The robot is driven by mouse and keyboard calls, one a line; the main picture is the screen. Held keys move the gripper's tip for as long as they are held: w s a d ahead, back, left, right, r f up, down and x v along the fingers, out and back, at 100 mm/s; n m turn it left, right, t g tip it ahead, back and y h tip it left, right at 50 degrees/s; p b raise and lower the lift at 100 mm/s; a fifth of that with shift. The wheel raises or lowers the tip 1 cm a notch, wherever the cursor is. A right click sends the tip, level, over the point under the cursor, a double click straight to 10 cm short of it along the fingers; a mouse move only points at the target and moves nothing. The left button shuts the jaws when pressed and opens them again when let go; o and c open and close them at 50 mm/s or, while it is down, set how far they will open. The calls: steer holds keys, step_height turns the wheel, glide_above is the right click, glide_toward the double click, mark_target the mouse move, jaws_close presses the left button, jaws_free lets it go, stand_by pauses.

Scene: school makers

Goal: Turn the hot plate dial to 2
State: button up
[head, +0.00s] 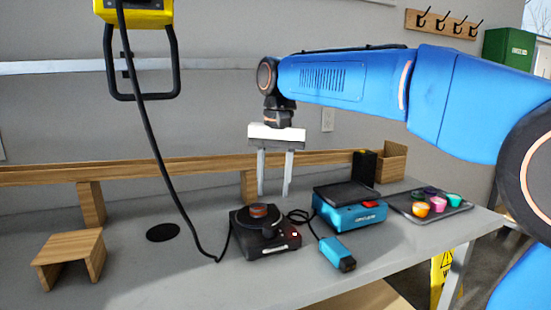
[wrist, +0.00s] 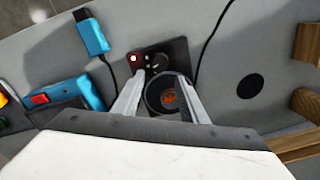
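The hot plate (head: 262,246) is a small black box on the grey table. It carries a round dark plate with a reddish-brown disc (head: 259,210) on it, which also shows in the wrist view (wrist: 169,97). The black dial (wrist: 159,62) sits beside the round plate, near a small red lit lamp (wrist: 135,58). The dial's setting is too small to read. My gripper (head: 273,194) is open and empty, pointing down above the hot plate. In the wrist view its fingers (wrist: 160,80) stand apart on either side of the round plate.
A blue device with a black top (head: 348,214) and a blue handheld piece (head: 336,252) stand right of the hot plate. A tray (head: 456,211) holds several coloured cups. A black cable (head: 160,155) hangs at the left. A wooden rail (head: 130,172) runs behind.

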step_height(320, 180, up, 7)
steer(key=shift+d, duration=0.25)
steer(key=s+d+f+t, duration=0.2)
steer(key=s+d+f, duration=0.85)
steer(key=d, duration=0.35)
steer(key=s+d+f+t, duration=0.1)
steer(key=s+d+f, duration=0.3)
steer(key=s+f, duration=0.3)
steer(key=s+d+f+n+t, duration=0.1)
steer(key=s+d+f, duration=0.3)
steer(key=s+f, duration=0.4)
step_height(320, 180, down, 4)
steer(key=shift+s+d+r+n+t+h, duration=0.1)
steer(key=shift+s+d+n+t+h, duration=0.05)
steer(key=shift+d+n+t+h, duration=0.2)
